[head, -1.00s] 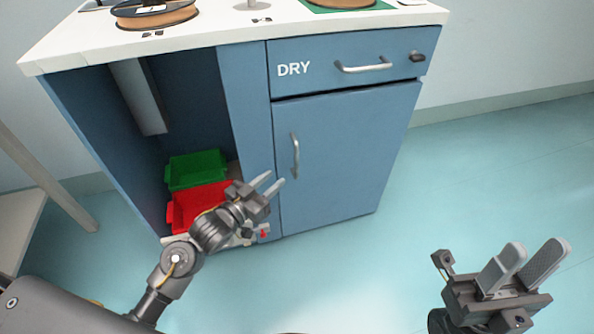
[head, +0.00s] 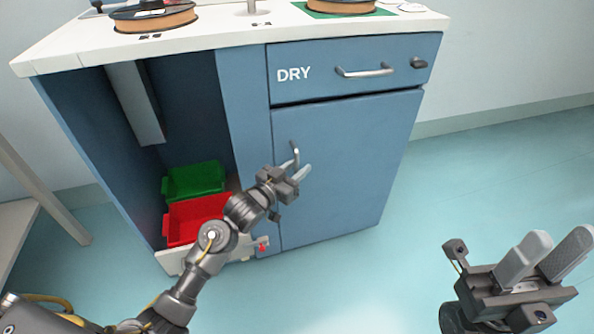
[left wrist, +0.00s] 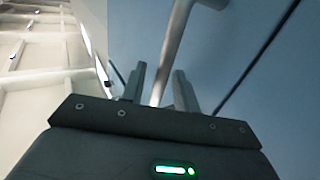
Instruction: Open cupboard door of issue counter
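The blue cupboard door (head: 345,170) of the counter is closed, below the drawer marked DRY. Its vertical metal handle (head: 295,152) is near the door's left edge; my gripper hides its lower part. My left gripper (head: 298,168) is at the handle with its fingers apart. In the left wrist view the handle (left wrist: 172,50) runs down between the two fingertips (left wrist: 158,82), with no clear contact on either side. My right gripper (head: 545,255) is open and empty at the lower right, away from the counter.
The drawer (head: 350,70) with its bar handle is shut above the door. An open bay at left holds a green bin (head: 193,180) and a red bin (head: 185,225). Spools stand on the white top (head: 220,35). The floor (head: 480,180) right of the counter is clear.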

